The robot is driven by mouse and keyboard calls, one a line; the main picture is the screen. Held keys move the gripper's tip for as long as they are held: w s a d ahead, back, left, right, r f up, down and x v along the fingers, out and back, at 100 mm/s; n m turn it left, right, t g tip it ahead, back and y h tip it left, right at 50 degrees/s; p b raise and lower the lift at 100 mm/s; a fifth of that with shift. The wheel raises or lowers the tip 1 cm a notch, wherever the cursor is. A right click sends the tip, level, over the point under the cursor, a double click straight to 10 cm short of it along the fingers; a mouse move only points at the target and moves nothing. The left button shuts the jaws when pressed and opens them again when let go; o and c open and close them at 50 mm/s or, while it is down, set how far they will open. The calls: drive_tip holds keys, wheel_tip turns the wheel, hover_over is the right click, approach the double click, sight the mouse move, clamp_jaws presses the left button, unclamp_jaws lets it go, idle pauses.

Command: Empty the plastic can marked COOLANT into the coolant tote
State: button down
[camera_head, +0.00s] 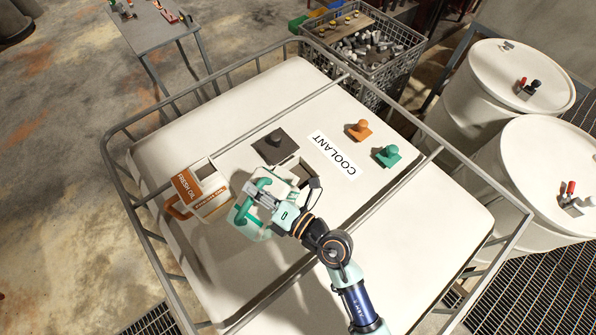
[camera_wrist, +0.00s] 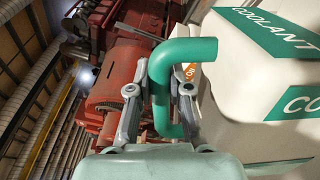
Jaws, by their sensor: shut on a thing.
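The COOLANT can, pale with teal labels, fills the right of the wrist view (camera_wrist: 240,70), tilted. Its teal handle (camera_wrist: 183,52) is between the fingers of my gripper (camera_wrist: 158,95), which is shut on it. In the head view my gripper (camera_head: 262,197) holds the can above the top of the coolant tote, with much of the can hidden behind the gripper and wrist. The white tote (camera_head: 430,210) carries a COOLANT sign (camera_head: 334,154). A dark opening (camera_head: 304,172) in its top shows beside the can. I cannot tell whether liquid is flowing.
A FRESH OIL can (camera_head: 212,193) with an orange handle stands on the tote just left of my gripper. A dark square lid with a knob (camera_head: 275,146), an orange knob (camera_head: 359,130) and a green knob (camera_head: 388,156) are also on top. Cage rails surround and cross the tote.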

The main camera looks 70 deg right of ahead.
drive_tip(key=shift+s+d+r+m, duration=0.1)
drive_tip(key=shift+d+r+m, duration=0.25)
drive_tip(key=shift+d+m, duration=0.3)
